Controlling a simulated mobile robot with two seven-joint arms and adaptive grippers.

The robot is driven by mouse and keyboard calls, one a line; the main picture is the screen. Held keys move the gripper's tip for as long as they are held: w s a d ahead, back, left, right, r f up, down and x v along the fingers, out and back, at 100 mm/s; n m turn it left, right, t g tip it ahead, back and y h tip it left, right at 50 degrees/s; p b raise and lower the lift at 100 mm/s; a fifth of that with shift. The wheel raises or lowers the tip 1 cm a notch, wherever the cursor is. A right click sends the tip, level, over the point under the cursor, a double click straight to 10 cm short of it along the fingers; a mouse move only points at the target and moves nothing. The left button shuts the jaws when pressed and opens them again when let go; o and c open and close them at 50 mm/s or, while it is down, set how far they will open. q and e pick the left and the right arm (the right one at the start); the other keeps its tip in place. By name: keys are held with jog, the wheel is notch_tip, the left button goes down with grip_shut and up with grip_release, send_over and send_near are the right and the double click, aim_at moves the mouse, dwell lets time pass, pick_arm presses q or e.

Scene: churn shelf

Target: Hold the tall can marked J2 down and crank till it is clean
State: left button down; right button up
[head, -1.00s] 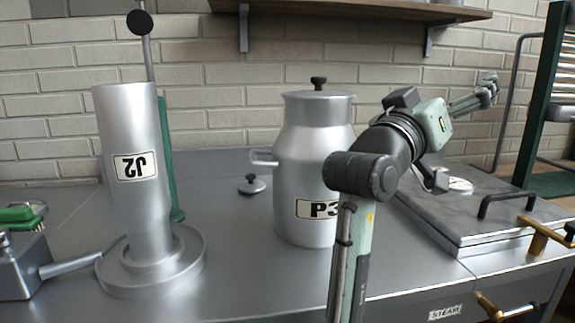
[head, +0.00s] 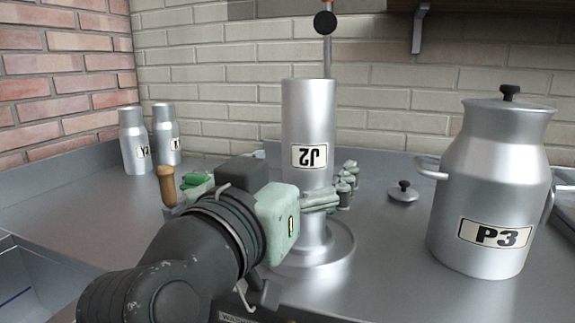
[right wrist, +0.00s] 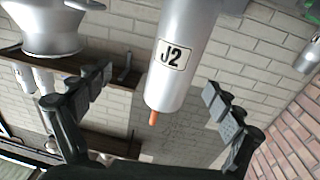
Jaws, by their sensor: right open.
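The tall can marked J2 (head: 308,120) stands upside down, its label inverted, on a round base dish (head: 340,255). A black-knobbed rod (head: 325,24) with an orange part rises behind it. My right gripper (head: 335,194) is open at the can's lower half, one finger across its front and finger parts showing at its right side. In the right wrist view the can (right wrist: 183,55) runs between the spread fingers (right wrist: 155,92), without clear contact; an orange tip shows past its end. My left gripper is out of view. My arm hides the area left of the base.
The wide can marked P3 (head: 490,180) stands at the right, with a small lid (head: 403,192) beside it. Two smaller cans (head: 134,140) (head: 166,135) stand at the back left. A wooden handle (head: 167,186) and green brush (head: 197,185) are partly hidden by my arm.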

aim_at(310, 143)
jog(key=shift+w+a+f+n+y, duration=0.15)
jog(key=shift+w+a+n+y, duration=0.25)
jog(key=shift+w+a+y, duration=0.35)
jog(key=x, duration=1.1)
jog(key=shift+c, duration=0.5)
